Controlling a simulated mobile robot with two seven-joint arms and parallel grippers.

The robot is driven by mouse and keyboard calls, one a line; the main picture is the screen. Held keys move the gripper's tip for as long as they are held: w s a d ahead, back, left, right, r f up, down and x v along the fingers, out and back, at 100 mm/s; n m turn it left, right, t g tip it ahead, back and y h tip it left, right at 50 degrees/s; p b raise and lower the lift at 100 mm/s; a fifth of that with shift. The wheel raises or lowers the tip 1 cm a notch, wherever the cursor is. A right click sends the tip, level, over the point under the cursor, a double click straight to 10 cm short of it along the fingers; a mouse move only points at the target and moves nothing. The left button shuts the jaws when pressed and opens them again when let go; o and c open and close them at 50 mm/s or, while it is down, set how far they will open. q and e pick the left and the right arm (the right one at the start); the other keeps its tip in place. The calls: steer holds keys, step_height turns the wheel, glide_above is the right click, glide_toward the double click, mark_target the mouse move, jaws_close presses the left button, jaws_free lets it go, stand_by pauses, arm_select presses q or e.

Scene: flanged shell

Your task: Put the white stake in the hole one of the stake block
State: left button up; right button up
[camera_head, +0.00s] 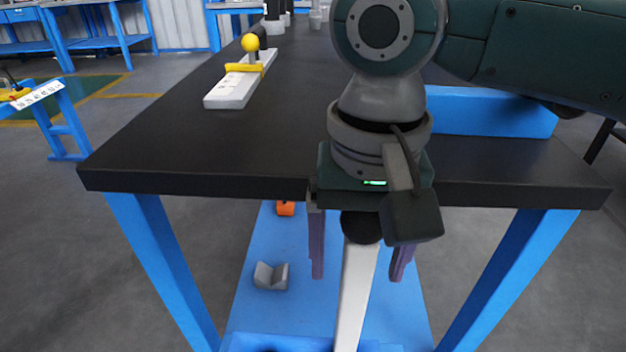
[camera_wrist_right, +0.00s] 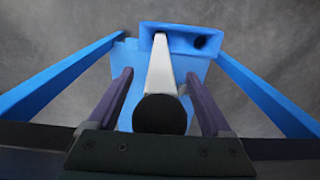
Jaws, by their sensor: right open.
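The white stake (camera_head: 355,295) has a black round top and stands below my right gripper (camera_head: 358,276), with its lower part running out of the head view's bottom edge. My right gripper is open, with one purple finger on each side of the stake and gaps between. In the right wrist view my right gripper (camera_wrist_right: 158,75) also straddles the white stake (camera_wrist_right: 162,75). The stake's far end meets the left part of the blue stake block (camera_wrist_right: 180,36); it appears to be in a hole there, but its end is hidden. A dark empty hole shows at the block's right. My left gripper is out of view.
The black tabletop (camera_head: 210,140) has its front edge just behind my right gripper. On it lie a white bar with a yellow-topped lever (camera_head: 238,88) and a blue box (camera_head: 490,112). A grey V-shaped piece (camera_head: 271,276) and an orange piece (camera_head: 285,208) sit on the blue lower shelf.

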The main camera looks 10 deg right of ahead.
step_height(320, 180, up, 12)
steer(key=p, duration=0.4)
steer(key=s+a+r+n+t+y+p, duration=0.2)
steer(key=s+a+r+n+y+p, duration=0.4)
steer(key=p, duration=0.8)
steer(key=s+d+r+t+h+p, duration=0.1)
steer(key=s+d+r+h+p, duration=0.2)
steer(key=s+d+r+p, duration=0.3)
steer(key=s+d+r+t+h+p, duration=0.1)
steer(key=s+d+r+h+p, duration=0.2)
steer(key=s+d+r+p, duration=0.4)
step_height(320, 180, up, 35)
steer(key=w+d+p, duration=0.1)
steer(key=w+p, duration=0.1)
steer(key=p, duration=3.4)
steer(key=shift+w+f+m, duration=0.15)
steer(key=shift+w+m, duration=0.15)
steer(key=shift+m, duration=0.1)
